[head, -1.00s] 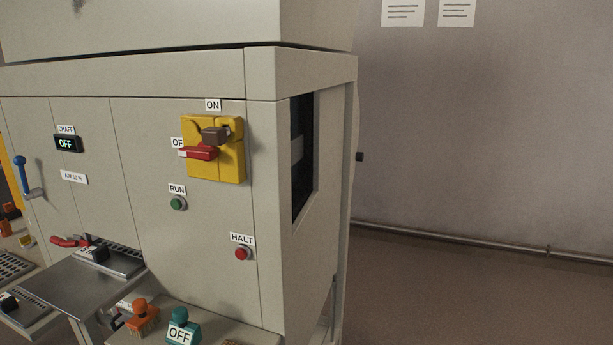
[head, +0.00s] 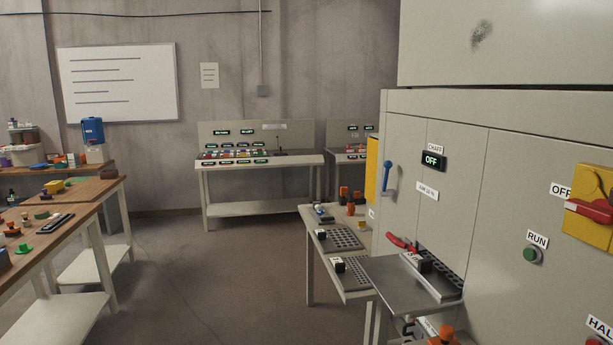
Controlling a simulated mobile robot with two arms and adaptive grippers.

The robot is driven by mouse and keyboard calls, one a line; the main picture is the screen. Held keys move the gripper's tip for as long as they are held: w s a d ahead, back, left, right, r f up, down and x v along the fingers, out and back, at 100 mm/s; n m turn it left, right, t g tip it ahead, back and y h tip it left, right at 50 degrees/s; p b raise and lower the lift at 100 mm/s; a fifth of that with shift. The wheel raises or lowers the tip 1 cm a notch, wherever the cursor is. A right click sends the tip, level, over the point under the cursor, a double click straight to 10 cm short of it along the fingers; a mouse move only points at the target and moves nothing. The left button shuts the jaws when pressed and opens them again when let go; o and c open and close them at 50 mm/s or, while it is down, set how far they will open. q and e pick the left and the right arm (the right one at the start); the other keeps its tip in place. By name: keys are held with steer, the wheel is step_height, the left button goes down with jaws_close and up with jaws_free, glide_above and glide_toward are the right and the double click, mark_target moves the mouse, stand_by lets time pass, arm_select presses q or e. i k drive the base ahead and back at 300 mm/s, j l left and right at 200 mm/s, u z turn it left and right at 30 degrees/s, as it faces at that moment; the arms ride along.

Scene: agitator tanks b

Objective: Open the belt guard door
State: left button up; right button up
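The grey machine cabinet (head: 460,200) fills the right side of the head view. Its front has panel seams, but I cannot tell which part, if any, is the belt guard door. A yellow panel (head: 372,168) shows edge-on at the cabinet's far left edge. A blue-handled lever (head: 387,175) is on the front beside it. A yellow switch plate with a red handle (head: 590,210) is cut off at the right edge, by an OFF label. Neither of my grippers is in view.
A metal shelf (head: 400,285) juts from the cabinet front. A low side table (head: 337,240) with trays stands beside it. Wooden workbenches (head: 75,195) are at the left, a control desk (head: 260,163) at the back. The floor (head: 215,265) between them is clear.

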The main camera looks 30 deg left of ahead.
mark_target(373, 144)
steer(key=u, duration=0.7)
steer(key=z, duration=0.35)
steer(key=i+j+z, duration=0.15)
steer(key=z, duration=0.2)
steer(key=i+j+z, duration=0.15)
steer(key=z, duration=0.2)
steer(key=j+z, duration=0.4)
steer(key=i+l, duration=0.05)
